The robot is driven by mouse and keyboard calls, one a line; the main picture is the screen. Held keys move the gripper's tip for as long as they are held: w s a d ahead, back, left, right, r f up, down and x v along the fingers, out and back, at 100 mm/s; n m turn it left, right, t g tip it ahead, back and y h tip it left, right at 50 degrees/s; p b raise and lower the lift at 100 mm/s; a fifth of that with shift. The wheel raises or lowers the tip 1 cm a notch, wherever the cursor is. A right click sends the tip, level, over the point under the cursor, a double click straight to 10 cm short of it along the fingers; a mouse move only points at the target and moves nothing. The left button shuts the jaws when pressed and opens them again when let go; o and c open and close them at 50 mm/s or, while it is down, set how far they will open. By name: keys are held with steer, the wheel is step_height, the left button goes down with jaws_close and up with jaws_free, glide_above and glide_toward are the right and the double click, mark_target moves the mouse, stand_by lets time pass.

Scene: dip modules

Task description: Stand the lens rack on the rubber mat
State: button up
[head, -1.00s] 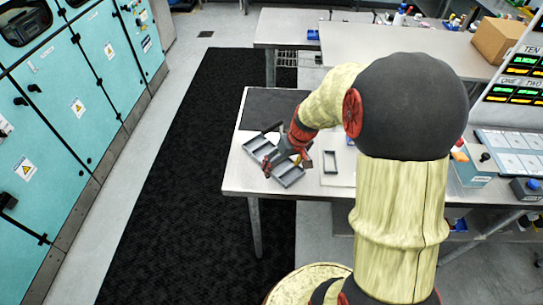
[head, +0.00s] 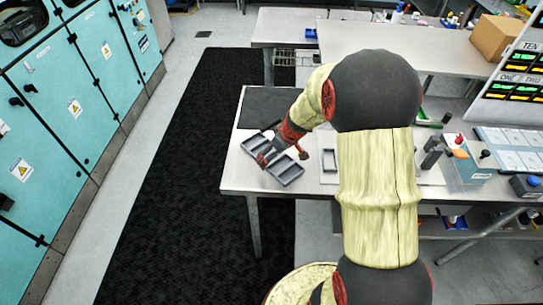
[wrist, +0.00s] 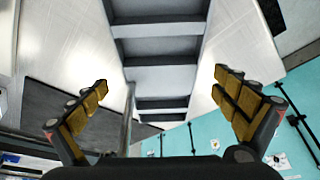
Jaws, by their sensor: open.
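The lens rack, a long grey tray with several open compartments, lies on the near left part of the table; its near end (head: 286,170) shows in the head view. In the wrist view the lens rack (wrist: 160,75) runs lengthwise between my fingers. My gripper (head: 283,156) is open over the rack's middle, with a finger on each side and visible gaps to the rack in the wrist view (wrist: 160,84). I cannot tell its exact height above the rack. The dark rubber mat (head: 265,106) lies flat at the table's back left corner, partly hidden by my arm.
A small dark frame (head: 329,160) stands right of the rack on a pale sheet. A blue-grey box (head: 468,168) and a grey clamp-like device (head: 434,150) are farther right. The table's left edge is close to the rack. A cardboard box (head: 497,40) sits on the rear bench.

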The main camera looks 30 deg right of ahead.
steer(key=shift+x, duration=0.85)
steer(key=shift+c, duration=0.5)
steer(key=shift+r, duration=0.1)
steer(key=c, duration=1.4)
steer(key=shift+c, duration=0.9)
steer(key=shift+r, duration=0.1)
